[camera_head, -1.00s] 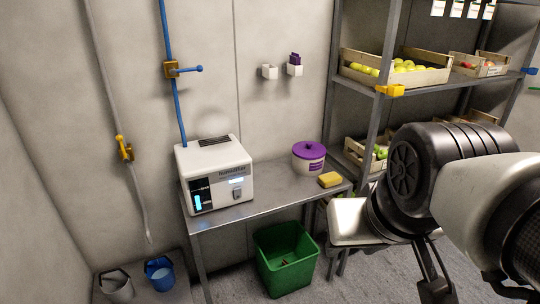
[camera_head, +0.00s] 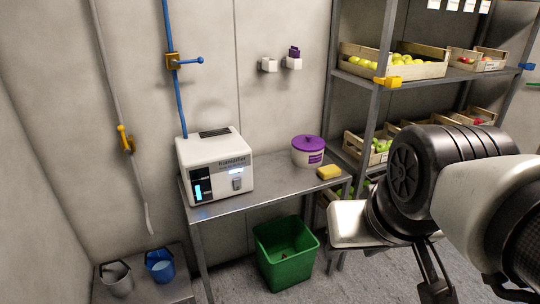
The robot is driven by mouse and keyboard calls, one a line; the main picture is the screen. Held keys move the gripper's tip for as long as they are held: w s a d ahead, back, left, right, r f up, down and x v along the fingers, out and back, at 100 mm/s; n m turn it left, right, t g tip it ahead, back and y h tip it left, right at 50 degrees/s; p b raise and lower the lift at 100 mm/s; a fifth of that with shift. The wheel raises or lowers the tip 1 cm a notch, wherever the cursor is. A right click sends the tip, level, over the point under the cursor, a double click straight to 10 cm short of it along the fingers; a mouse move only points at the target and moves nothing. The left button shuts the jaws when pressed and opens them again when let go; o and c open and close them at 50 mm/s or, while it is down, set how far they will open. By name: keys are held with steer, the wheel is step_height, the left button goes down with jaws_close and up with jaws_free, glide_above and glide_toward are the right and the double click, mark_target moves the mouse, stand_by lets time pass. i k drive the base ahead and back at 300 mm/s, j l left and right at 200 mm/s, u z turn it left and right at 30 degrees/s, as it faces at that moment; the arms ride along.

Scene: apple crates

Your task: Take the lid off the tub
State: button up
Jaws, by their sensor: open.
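The tub (camera_head: 308,159) is round and white with a purple label, and stands on the metal table near its right end. Its purple lid (camera_head: 308,142), with a small knob, sits on top. My gripper (camera_head: 473,290) is at the lower right, below my arm, with dark fingers spread apart and partly cut off by the picture's edge. Nothing shows between them. It is well to the right of the tub in the picture and apart from it.
On the metal table (camera_head: 270,184) are a white humidifier (camera_head: 215,165) and a yellow sponge (camera_head: 328,172). A green bin (camera_head: 286,262) stands below. Shelves with fruit crates (camera_head: 395,66) stand right of the table. Two buckets (camera_head: 160,267) are at lower left.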

mark_target(305, 143)
steer(key=i+l+u, duration=0.15)
steer(key=i, duration=0.4)
steer(key=i+l+u, duration=0.1)
steer(key=i+l, duration=0.15)
steer(key=i, duration=0.25)
steer(key=i+l+u, duration=0.15)
steer(key=i, duration=0.35)
steer(key=l, duration=0.15)
